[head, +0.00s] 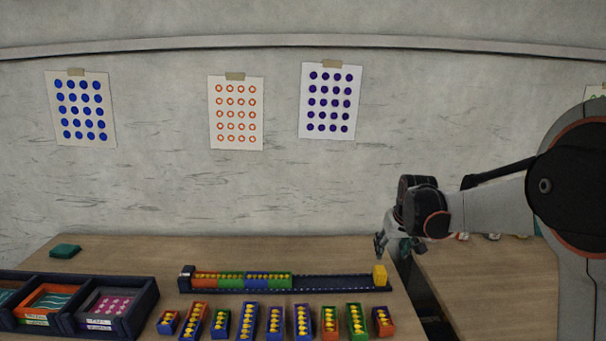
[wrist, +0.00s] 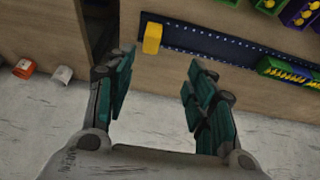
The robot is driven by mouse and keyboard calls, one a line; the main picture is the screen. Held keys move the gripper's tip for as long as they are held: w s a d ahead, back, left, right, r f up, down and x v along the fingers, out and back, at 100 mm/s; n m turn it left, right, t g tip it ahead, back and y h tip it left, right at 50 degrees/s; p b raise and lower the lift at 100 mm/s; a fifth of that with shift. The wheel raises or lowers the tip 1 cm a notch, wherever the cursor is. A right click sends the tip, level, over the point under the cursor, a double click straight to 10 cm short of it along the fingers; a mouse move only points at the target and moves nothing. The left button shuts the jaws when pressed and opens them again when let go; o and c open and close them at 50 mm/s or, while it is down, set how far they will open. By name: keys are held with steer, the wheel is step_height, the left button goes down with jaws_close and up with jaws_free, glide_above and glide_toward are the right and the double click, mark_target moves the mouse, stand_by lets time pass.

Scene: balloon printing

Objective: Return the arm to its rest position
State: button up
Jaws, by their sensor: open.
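My gripper (head: 392,246) is at the right in the head view, above the right end of the table near the yellow block. In the wrist view my gripper (wrist: 158,92) is open, its two green-padded fingers apart with nothing between them. The long dark rail (head: 335,283) lies on the table, with the yellow block (head: 380,275) at its right end. Coloured blocks with yellow tops (head: 240,280) fill its left part. The rail (wrist: 200,42) and the yellow block (wrist: 152,38) also show beyond the fingertips in the wrist view.
Several loose coloured blocks (head: 275,322) stand in a row before the rail. A dark divided tray (head: 140,298) with patterned sheets is at the left. A green pad (head: 65,251) lies behind it. Dotted sheets (head: 236,112) hang on the wall. A dark gap (head: 425,305) splits the tables.

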steer(key=s+a+r, duration=0.3)
steer(key=s+r, duration=0.4)
steer(key=s, duration=0.4)
steer(key=s+a+f+t, duration=0.1)
steer(key=s, duration=1.1)
steer(key=s+a+t, duration=0.1)
steer(key=s+a, duration=0.1)
steer(key=s, duration=1.1)
steer(key=shift+s+a+f, duration=0.2)
steer(key=shift+s+f, duration=0.1)
steer(key=shift+f, duration=0.1)
